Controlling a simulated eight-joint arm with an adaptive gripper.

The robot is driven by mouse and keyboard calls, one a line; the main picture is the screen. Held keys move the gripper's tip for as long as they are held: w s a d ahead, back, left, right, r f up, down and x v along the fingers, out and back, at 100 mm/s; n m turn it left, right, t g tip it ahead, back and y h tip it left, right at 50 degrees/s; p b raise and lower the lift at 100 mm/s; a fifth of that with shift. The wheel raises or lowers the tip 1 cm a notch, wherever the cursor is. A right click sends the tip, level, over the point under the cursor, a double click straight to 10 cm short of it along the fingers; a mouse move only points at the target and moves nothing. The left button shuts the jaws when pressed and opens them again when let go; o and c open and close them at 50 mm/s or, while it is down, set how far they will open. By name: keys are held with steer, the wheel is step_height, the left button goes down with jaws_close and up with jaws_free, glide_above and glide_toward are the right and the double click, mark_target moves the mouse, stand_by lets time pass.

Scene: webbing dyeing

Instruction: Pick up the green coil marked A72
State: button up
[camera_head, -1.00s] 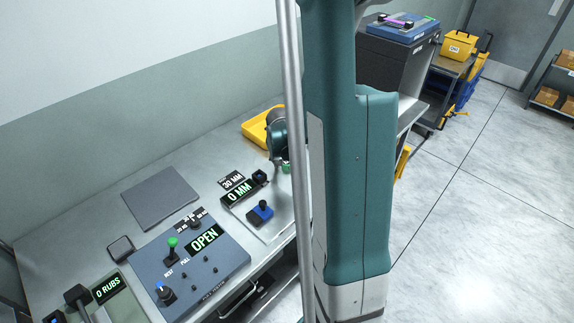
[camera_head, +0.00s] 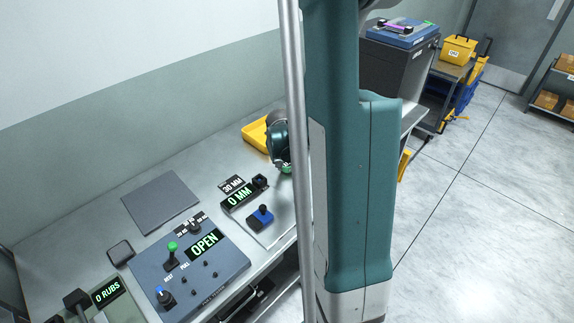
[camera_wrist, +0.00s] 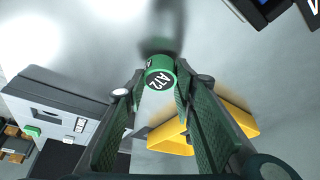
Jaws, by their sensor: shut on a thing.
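The green coil marked A72 (camera_wrist: 160,74) shows in the wrist view, with its white "A72" lettering on a dark end face. My gripper (camera_wrist: 158,95) is shut on it, with one finger at each side of the coil. A dark blurred shadow or reflection lies on the grey surface just beyond the coil; I cannot tell whether the coil touches that surface.
The bench holds a blue control panel reading OPEN (camera_head: 190,262), a 0 MM gauge (camera_head: 242,195) with a blue clamp (camera_head: 260,218), a grey mat (camera_head: 162,201) and a 0 RUBS device (camera_head: 107,292). A dark machine (camera_head: 395,75) stands behind my arm. The floor at right is open.

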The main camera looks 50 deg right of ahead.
mark_target(287, 164)
steer(key=shift+r+p, duration=0.6)
steer(key=shift+r, duration=3.9)
